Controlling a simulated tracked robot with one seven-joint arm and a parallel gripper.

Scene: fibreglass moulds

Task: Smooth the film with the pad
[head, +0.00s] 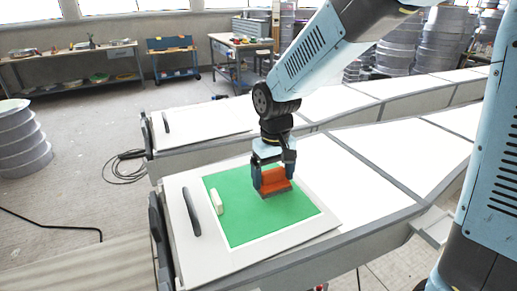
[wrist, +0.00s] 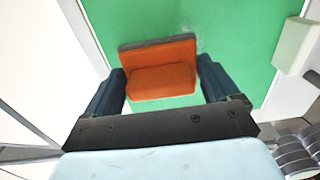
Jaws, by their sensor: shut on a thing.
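The film is a green sheet (head: 246,219) lying on a white panel (head: 277,242) on the near workbench. An orange pad with a dark grey edge (head: 274,182) is between the fingers of my gripper (head: 272,177). My gripper is shut on the pad, over the upper right part of the film. In the wrist view the orange pad (wrist: 160,70) sits between the two dark fingers, with the green film (wrist: 210,40) behind it. I cannot tell for sure whether the pad's lower edge touches the film.
A small cream block (head: 217,201) lies on the film's left side; it also shows in the wrist view (wrist: 296,46). A dark bar handle (head: 191,211) is on the panel's left. A second white bench (head: 205,122) stands behind. Metal ring stacks (head: 22,140) stand at left.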

